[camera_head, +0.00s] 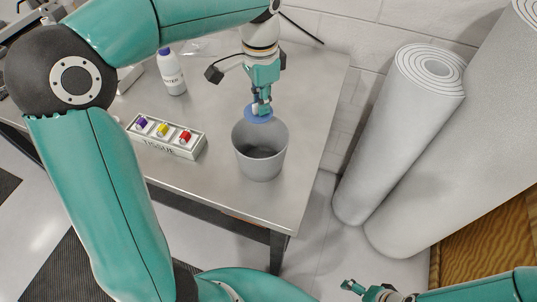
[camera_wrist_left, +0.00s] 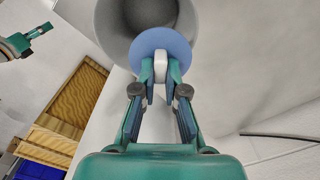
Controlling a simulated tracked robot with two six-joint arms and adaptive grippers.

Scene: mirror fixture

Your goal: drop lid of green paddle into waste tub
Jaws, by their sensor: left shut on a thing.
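My left gripper (camera_head: 262,106) is shut on the pale knob (camera_wrist_left: 173,67) of a round blue lid (camera_head: 258,114). It holds the lid at the back rim of the grey waste tub (camera_head: 261,171), partly over the opening. The lid also shows in the left wrist view (camera_wrist_left: 160,42), overlapping the tub's near rim. I cannot tell whether lid and rim touch. The tub stands upright on the table, and its visible inside looks empty. No green paddle can be made out. My right gripper (camera_head: 352,287) is far off at the lower right, too small to read its fingers.
On the metal table (camera_head: 222,205), a white tray (camera_head: 180,152) marked TISSUE holds purple, yellow and red items left of the tub. A white bottle (camera_head: 172,75) stands behind the tray. Large pale rolls (camera_head: 405,130) stand right of the table.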

